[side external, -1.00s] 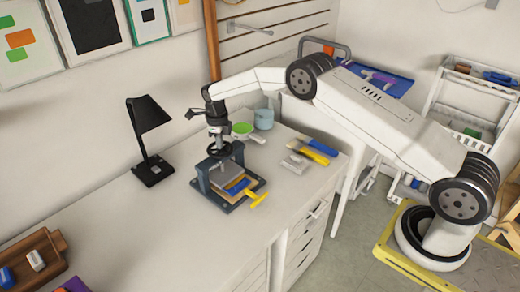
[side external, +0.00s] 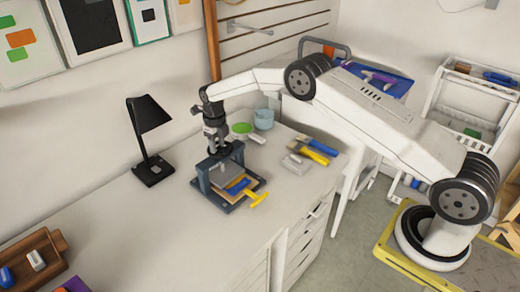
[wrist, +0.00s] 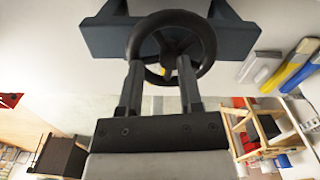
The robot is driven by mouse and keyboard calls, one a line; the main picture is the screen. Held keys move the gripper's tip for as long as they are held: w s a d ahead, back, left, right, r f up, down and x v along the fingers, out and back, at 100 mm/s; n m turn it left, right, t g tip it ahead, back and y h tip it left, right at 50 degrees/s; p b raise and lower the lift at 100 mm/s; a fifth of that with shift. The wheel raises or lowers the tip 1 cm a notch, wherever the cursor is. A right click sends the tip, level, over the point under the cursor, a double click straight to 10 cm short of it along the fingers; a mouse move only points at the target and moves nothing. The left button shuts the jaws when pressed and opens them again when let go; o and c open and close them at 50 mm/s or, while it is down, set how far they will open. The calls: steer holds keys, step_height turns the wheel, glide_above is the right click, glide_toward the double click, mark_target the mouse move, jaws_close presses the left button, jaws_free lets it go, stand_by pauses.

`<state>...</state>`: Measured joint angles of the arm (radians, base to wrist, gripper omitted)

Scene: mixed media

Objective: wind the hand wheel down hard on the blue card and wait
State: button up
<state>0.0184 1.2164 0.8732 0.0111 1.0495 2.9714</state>
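The press (side external: 203,182) is dark blue-grey and stands on the worktop in the side external view. A grey block sits inside it above a tan layer, and a bit of blue (side external: 240,185), which may be the blue card, shows near its front edge. Most of that stack is hidden. The black hand wheel (wrist: 208,35) with its spokes and hub fills the top middle of the wrist view. My gripper (wrist: 160,70) is at the wheel with its two fingers apart, one on each side below the hub. I cannot tell whether the fingers touch it.
A yellow-handled tool (side external: 258,200) lies at the press's front right. A black lamp (side external: 150,140) stands to the left. A green-topped item (side external: 242,129) and a light blue cup (side external: 264,119) are behind. Blue and yellow tools (side external: 315,150) lie right.

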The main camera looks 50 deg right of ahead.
steer(key=shift+o, duration=1)
steer(key=shift+s+d+f, duration=0.2)
steer(key=shift+d+f, duration=0.15)
steer(key=shift+d, duration=0.25)
steer(key=shift+r, duration=0.1)
steer(key=shift+w+a+r, duration=0.1)
steer(key=shift+w+r, duration=0.05)
steer(key=shift+r, duration=1)
